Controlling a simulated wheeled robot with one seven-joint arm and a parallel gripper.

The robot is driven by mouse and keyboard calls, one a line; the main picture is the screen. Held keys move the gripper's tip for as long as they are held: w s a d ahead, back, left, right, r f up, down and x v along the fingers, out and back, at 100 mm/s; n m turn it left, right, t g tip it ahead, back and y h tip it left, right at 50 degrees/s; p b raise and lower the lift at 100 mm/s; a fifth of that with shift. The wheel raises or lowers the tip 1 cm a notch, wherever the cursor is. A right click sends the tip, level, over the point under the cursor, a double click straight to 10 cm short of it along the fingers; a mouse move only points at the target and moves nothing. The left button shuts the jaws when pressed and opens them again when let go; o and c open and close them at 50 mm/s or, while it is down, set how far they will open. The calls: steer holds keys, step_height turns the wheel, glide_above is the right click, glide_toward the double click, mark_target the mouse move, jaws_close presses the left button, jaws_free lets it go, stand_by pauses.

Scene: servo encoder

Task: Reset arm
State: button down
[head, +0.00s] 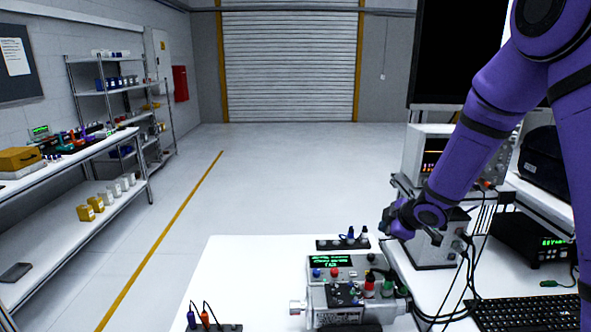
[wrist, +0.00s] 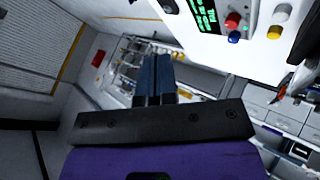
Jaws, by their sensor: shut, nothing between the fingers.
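My purple arm reaches in from the right in the head view. My gripper (head: 392,226) is above the right part of the white workbench (head: 240,270), apart from the things on it. In the wrist view my gripper (wrist: 154,60) has its two dark fingers side by side, shut with nothing between them. A servo test unit (head: 345,285) with a green-lit display and red, blue and green knobs or caps stands on the bench below and left of my gripper. Part of its panel (wrist: 235,18) shows at the top of the wrist view.
A black strip with small plugs (head: 345,243) lies behind the unit. Probes (head: 205,320) stand at the front left. Instruments (head: 440,245), cables and a keyboard (head: 525,313) crowd the right. A shelf rack (head: 122,85) and side bench (head: 60,160) stand left. The floor between is clear.

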steer(key=s+d+r+m+h, duration=0.3)
steer(key=s+r+m, duration=0.1)
steer(key=s+r, duration=0.4)
steer(key=s+d+r+m+h, duration=0.2)
steer(key=s+d+r+m, duration=0.25)
steer(key=r, duration=0.65)
steer(key=s+a+r+m+g, duration=0.1)
steer(key=s+m, duration=0.1)
steer(key=s, duration=0.6)
steer(key=s+a+r+m+g, duration=0.1)
steer(key=s+r+m, duration=0.1)
steer(key=s, duration=0.6)
steer(key=s+a+r+m+y, duration=0.1)
steer(key=s+r+m, duration=0.1)
steer(key=s, duration=0.6)
steer(key=shift+s+a+g, duration=0.2)
steer(key=shift+a+g, duration=0.05)
steer(key=shift+g, duration=0.15)
